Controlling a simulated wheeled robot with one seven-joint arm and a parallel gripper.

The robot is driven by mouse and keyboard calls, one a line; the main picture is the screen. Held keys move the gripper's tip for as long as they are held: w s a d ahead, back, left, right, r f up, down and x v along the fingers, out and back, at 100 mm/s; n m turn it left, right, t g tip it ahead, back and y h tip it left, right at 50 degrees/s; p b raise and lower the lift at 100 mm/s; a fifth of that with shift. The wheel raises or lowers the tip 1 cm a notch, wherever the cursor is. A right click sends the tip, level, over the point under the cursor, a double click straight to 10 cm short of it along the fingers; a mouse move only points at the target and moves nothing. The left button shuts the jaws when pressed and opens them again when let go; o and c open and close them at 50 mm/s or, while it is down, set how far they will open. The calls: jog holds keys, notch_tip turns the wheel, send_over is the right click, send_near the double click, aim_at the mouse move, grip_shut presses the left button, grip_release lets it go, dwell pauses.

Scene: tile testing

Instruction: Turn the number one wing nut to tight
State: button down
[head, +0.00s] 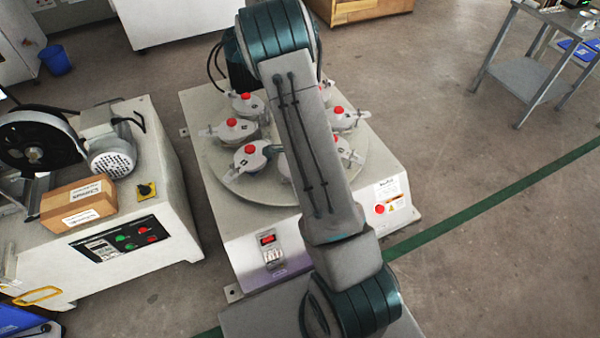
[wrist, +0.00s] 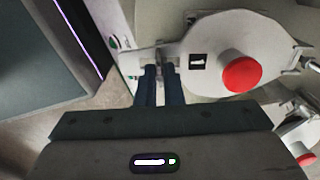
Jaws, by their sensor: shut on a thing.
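In the wrist view, the number one jar lid (wrist: 222,42) is a grey disc with a black "1" label (wrist: 198,62) and a red knob (wrist: 242,74). My gripper (wrist: 161,72) is at the lid's left side. Its two dark fingers are shut on the number one wing nut (wrist: 159,58), at the end of the lid's clamp bar. The fingers cover most of the nut, so its angle is hard to tell. In the head view my arm hides my gripper and the number one jar.
In the head view, several red-knobbed jars stand in a ring on the round plate (head: 228,190) of the tester. A neighbouring red knob (wrist: 303,159) is at lower right in the wrist view. Another machine with a cardboard box (head: 78,207) stands left; a metal table (head: 540,65) stands right.

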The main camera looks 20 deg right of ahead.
jog(key=shift+m, duration=0.3)
dwell(0.4)
jog(key=c, duration=1.6)
grip_release()
jog(key=shift+o, duration=0.2)
notch_tip(320, 180, up, 14)
jog(key=p, duration=0.5)
jog(key=shift+f, duration=0.1)
